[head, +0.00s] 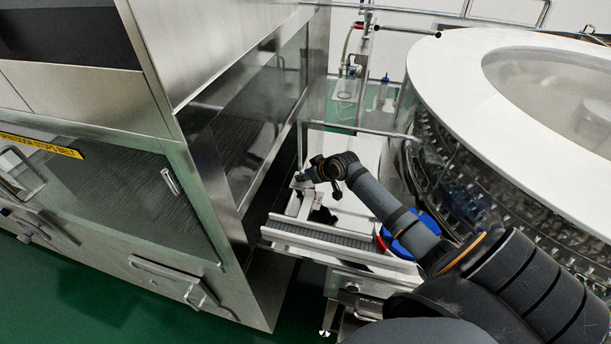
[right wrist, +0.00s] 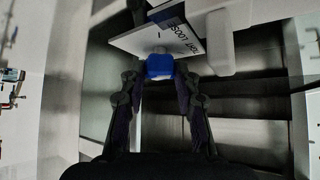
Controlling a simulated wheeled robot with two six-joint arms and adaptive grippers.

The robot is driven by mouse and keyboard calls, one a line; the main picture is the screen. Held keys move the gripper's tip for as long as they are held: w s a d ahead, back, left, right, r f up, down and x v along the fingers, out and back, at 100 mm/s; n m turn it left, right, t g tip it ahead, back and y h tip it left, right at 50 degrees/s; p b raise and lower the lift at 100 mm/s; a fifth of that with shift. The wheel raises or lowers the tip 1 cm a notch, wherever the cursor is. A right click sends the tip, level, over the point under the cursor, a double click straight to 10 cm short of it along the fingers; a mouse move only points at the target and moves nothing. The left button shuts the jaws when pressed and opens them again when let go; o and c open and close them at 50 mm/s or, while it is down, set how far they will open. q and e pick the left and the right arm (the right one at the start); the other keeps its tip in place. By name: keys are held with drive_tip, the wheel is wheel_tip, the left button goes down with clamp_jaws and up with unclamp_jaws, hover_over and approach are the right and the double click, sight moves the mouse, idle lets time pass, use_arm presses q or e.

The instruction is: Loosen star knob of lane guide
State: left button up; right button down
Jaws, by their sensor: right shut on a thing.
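The blue star knob (right wrist: 160,66) shows in the right wrist view, below a white plate (right wrist: 148,40) with dark lettering, part of which reads "LOOSE". My right gripper (right wrist: 160,78) has one finger on each side of the knob and is shut on it. In the head view my right arm reaches in from the right, and its gripper (head: 302,178) is small and dark above the conveyor (head: 325,240). The knob and the lane guide cannot be made out clearly there. My left gripper is not in view.
A steel cabinet (head: 190,130) with glass doors stands close on the left of my gripper. The round washer with a white top (head: 455,60) fills the right. A blue round object (head: 418,240) lies partly behind my arm. Green floor (head: 90,300) is clear at lower left.

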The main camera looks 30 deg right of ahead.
drive_tip(key=n+y+b, duration=0.1)
drive_tip(key=b, duration=0.1)
drive_tip(key=n+y+b, duration=0.1)
drive_tip(key=n+b, duration=0.1)
drive_tip(key=n+g+y+b, duration=0.1)
drive_tip(key=b, duration=0.1)
drive_tip(key=shift+w+d+f+n+y, duration=0.1)
drive_tip(key=shift+d+f+n+y, duration=0.2)
drive_tip(key=shift+n, duration=0.1)
drive_tip(key=shift+r+n+g+y+b, duration=0.2)
drive_tip(key=shift+n+g+y+b, duration=0.5)
drive_tip(key=shift+n+b, duration=0.65)
drive_tip(key=shift+m, duration=0.25)
drive_tip(key=c, duration=1)
unclamp_jaws()
drive_tip(key=shift+r, duration=0.2)
wheel_tip(320, 180, up, 10)
drive_tip(key=shift+f, duration=0.15)
